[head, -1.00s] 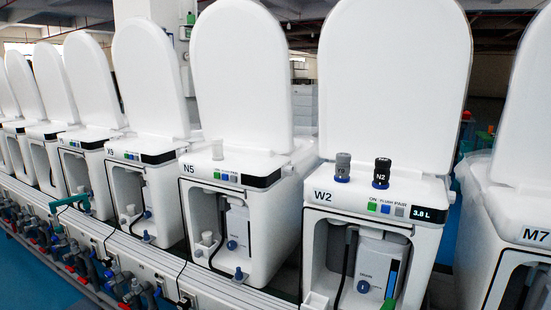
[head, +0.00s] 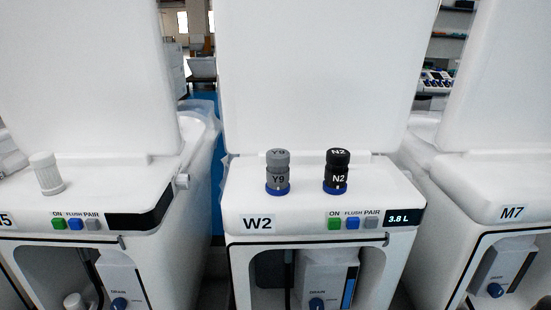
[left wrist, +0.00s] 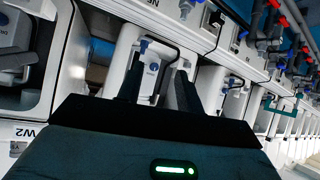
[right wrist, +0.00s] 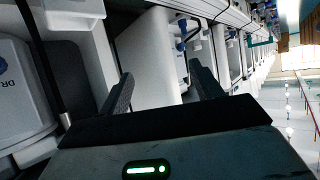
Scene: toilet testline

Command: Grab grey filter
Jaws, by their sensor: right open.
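The grey filter (head: 278,172), marked Y9, stands upright on the top ledge of the white W2 unit (head: 290,210). It has a grey ribbed cap and a blue base ring. My right gripper (right wrist: 162,78) is open and empty, also facing the units. Both grippers are clear of the filter.
A black filter (head: 337,172) marked N2 stands just right of the grey one. A white filter (head: 46,174) stands on the left-hand unit. A raised white lid (head: 310,75) rises behind W2. The M7 unit (head: 500,190) stands at the right.

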